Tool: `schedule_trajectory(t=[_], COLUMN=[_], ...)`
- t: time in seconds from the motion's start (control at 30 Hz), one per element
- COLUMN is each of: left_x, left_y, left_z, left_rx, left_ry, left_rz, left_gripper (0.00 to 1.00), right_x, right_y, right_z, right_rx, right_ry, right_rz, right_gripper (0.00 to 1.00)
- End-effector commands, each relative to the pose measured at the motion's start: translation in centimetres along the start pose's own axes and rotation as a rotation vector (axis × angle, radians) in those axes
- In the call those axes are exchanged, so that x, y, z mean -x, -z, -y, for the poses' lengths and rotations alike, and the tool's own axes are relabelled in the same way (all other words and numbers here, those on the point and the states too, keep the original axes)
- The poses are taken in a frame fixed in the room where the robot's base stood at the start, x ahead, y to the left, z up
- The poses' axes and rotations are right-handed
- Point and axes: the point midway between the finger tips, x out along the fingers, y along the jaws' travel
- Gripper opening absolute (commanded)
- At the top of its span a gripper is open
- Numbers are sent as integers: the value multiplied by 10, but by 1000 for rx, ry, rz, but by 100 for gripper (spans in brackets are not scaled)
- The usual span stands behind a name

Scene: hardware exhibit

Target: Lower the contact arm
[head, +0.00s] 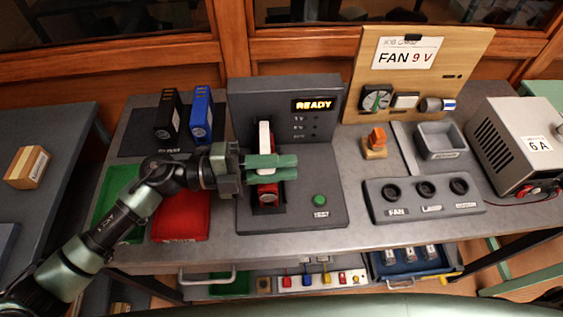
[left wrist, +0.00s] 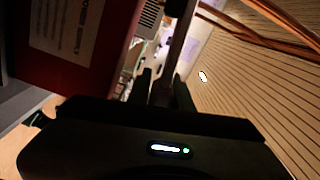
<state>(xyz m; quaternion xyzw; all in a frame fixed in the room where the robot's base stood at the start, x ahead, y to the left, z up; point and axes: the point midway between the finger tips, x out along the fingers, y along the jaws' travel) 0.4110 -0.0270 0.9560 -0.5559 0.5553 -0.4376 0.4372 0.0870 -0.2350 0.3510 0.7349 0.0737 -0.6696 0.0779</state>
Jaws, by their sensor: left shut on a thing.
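The dark grey test station (head: 325,208) stands in the middle of the bench, with a lit READY display (head: 314,105) on its back panel. The contact arm (head: 265,132) is a white upright piece in front of that panel. A red block (head: 267,193) sits below it in a dark slot. My left gripper (head: 285,167) reaches in from the left and is shut on the contact arm, its green fingers hiding the middle part. In the left wrist view the dark fingers (left wrist: 163,90) show, but what they hold is unclear. My right gripper is not in view.
A green button (head: 320,200) is on the station's right. Black and blue units (head: 201,115), a green tray (head: 108,205) and a red tray (head: 181,218) are left. A socket panel (head: 425,208), a grey bin (head: 440,140) and a power supply (head: 505,140) are right.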

Motion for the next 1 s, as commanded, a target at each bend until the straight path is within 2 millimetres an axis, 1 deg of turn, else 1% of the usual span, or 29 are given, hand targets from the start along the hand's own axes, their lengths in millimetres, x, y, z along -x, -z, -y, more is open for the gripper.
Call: schedule_trajectory(t=[0.03,0.07,0.5,0.53,0.6,0.87,0.97,1.0], left_x=[0,0,0,0,0,2,10,16], left_y=[0,0,-1,-1,-1,-1,-2,-2], left_z=[-5,-6,-7,-7,-6,-6,-7,-8], left_rx=[9,10,13,13,13,8,8,8], left_ry=[-4,-4,-5,-5,-4,-3,-3,-5], left_rz=[-1,-1,0,1,1,2,3,3], left_gripper=[0,0,0,24,41,41,41,41], right_x=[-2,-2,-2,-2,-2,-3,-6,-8], right_y=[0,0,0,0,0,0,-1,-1], right_z=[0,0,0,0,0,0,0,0], right_rx=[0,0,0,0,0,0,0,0], right_ry=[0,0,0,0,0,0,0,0], right_rz=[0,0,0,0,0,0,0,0], right_gripper=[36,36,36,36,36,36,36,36])
